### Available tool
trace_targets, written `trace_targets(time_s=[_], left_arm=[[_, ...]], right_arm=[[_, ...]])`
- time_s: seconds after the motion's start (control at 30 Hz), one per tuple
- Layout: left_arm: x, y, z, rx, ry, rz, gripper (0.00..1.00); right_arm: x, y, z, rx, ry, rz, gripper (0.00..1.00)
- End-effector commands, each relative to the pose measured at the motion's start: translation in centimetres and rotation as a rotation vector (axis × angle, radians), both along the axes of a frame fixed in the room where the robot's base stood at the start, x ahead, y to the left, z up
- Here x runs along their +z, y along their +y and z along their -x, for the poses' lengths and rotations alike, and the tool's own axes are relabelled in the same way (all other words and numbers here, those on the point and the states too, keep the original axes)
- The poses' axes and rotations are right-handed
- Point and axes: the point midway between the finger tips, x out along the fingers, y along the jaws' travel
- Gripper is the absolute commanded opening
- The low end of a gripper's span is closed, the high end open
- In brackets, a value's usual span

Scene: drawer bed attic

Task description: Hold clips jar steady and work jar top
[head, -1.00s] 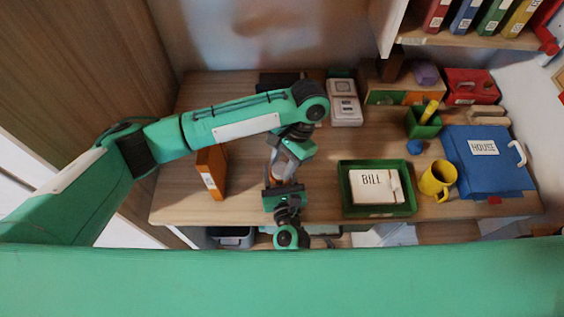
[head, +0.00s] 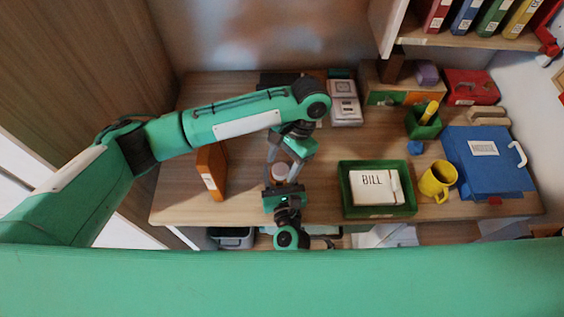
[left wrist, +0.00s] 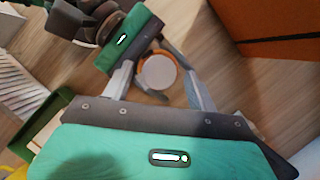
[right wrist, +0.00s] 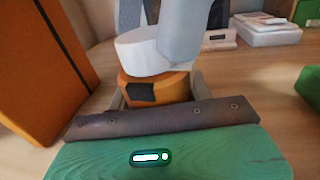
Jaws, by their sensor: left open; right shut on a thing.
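The clips jar has an orange body with a dark label (right wrist: 157,90) and a white top (right wrist: 137,50). It stands near the desk's front edge. In the head view the white top (head: 279,172) shows between my grippers. My right gripper (right wrist: 158,92) is shut on the orange body from the front. My left gripper (left wrist: 158,85) is open, with one finger on each side of the white top (left wrist: 158,72); I see a gap beside it. In the right wrist view the top sits over the body and looks slightly tilted; I cannot tell whether it is loose.
An orange binder (head: 212,172) stands left of the jar. A green tray (head: 348,208) with a BILL card lies to the right, then a yellow mug (head: 438,180) and a blue HOUSE case (head: 488,165). White boxes (head: 344,102) are behind. Desk between jar and tray is clear.

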Motion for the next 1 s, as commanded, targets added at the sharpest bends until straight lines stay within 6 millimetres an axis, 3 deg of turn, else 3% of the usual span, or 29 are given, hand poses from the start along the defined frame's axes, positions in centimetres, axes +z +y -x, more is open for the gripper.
trace_targets(time_s=[0.6,1.0], left_arm=[[9.3,-2.9,-2.6,0.001,-0.003,0.000,0.59],[10.5,-3.3,-2.8,0.001,0.000,0.000,0.59]], right_arm=[[0.0,0.0,0.0,0.000,0.000,0.000,0.25],[0.0,0.0,0.0,0.000,0.000,0.000,0.25]])
